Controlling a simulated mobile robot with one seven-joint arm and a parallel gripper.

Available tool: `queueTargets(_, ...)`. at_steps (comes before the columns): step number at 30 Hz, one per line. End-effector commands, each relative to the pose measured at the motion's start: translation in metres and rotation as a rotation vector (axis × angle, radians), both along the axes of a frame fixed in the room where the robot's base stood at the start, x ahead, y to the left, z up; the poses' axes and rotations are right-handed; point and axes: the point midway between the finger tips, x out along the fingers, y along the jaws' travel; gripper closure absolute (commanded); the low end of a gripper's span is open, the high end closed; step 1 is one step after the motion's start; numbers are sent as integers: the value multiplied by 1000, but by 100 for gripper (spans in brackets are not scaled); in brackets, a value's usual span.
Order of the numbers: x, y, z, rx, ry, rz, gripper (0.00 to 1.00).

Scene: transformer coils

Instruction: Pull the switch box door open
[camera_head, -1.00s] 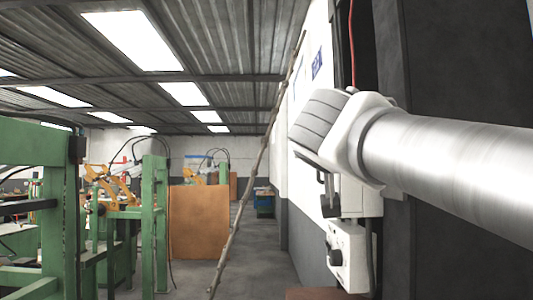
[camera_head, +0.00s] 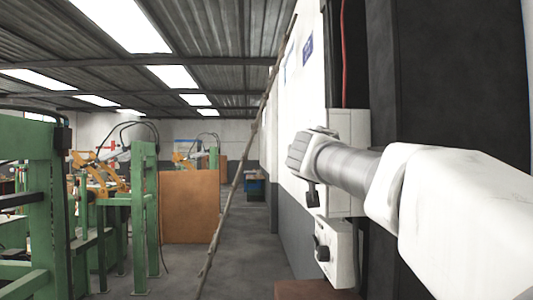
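A pale switch box (camera_head: 351,125) is on the wall at the right. My arm crosses in front of it and hides its middle. A smaller white box (camera_head: 340,252) with a black knob (camera_head: 321,248) is below it. Which box has the door is unclear, and no door stands visibly open. My gripper (camera_head: 312,195) appears as a small dark shape under the grey wrist end of my arm, in front of the upper box's left edge. Its fingers are too small to tell whether they are open, or whether they touch anything.
A brown surface (camera_head: 305,290) lies below the boxes. A thin pole (camera_head: 235,185) leans against the wall to the left. Green machine frames (camera_head: 144,215) and a brown panel (camera_head: 189,207) stand further left.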

Motion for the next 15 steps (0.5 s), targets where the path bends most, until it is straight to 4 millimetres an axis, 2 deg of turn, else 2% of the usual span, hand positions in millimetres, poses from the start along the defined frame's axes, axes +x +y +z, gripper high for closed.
queueTargets(5,0,0,0,0,0,0,76)
queueTargets(9,0,0,0,0,0,0,100)
queueTargets(15,0,0,0,0,0,0,100)
